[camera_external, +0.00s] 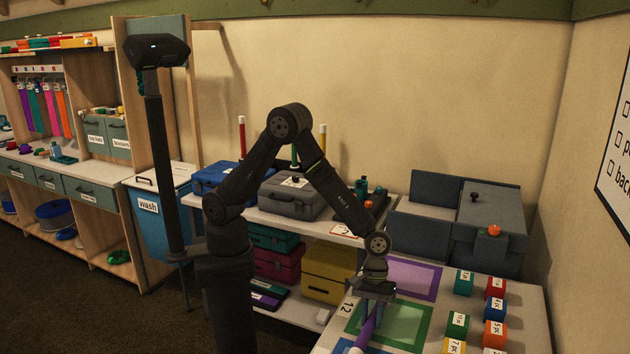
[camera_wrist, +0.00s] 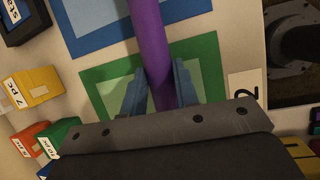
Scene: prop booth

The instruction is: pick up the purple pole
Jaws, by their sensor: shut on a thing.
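The purple pole (camera_external: 367,334) shows below my gripper (camera_external: 373,308) in the external view, slanting across the green-framed square of the table. In the wrist view the pole (camera_wrist: 151,38) runs from the top edge down between the two blue-grey fingers of my gripper (camera_wrist: 160,82), which are shut on it. The lower end of the pole is hidden behind the gripper body in the wrist view. I cannot tell whether the pole touches the table.
The table has a purple-framed square (camera_external: 437,284), a green-framed square (camera_external: 425,336) and a blue-framed square (camera_wrist: 80,27). Several coloured numbered blocks, including a red one (camera_external: 497,286), stand to the right. Grey boxes (camera_external: 490,214) stand behind; a grey case (camera_external: 293,197) sits on the shelf.

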